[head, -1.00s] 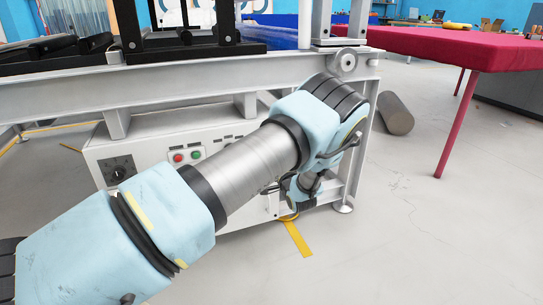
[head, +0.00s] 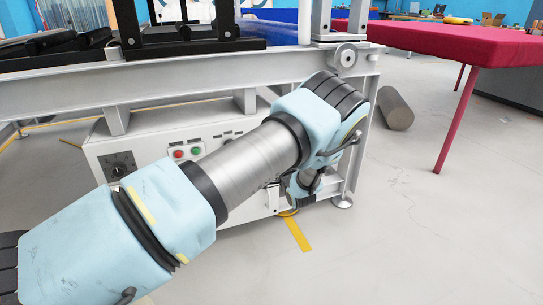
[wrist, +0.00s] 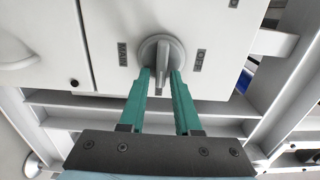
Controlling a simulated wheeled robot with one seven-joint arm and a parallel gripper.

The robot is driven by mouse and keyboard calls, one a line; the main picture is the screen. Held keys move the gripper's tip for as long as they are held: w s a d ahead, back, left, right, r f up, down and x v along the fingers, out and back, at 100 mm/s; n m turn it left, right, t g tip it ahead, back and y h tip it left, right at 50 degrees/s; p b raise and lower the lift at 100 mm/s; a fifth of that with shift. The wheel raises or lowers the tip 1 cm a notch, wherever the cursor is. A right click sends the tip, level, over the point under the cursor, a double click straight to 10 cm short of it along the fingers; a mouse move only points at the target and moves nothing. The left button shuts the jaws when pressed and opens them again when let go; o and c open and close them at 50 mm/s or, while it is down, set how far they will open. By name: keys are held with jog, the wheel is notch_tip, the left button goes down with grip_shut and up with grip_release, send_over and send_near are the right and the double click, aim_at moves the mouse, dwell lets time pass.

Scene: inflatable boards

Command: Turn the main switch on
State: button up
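The main switch (wrist: 162,47) is a round grey rotary knob with a raised bar handle, on a white panel in the wrist view. Small dark labels sit on both sides of it; the left one seems to read MAIN. The bar points down the picture, toward my gripper. My gripper (wrist: 161,77) has two green fingers, one on each side of the bar's lower end. Narrow gaps seem to show between bar and fingers, so it looks open around the handle; contact is hard to tell. In the head view my arm hides the switch and most of the gripper.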

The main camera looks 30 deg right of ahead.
jog(key=shift+o, duration=0.9)
jog(key=s+a+p, duration=0.1)
jog(key=s+p, duration=0.1)
jog(key=s, duration=0.8)
jog(key=shift+s+a, duration=0.2)
jog(key=shift+s, duration=0.15)
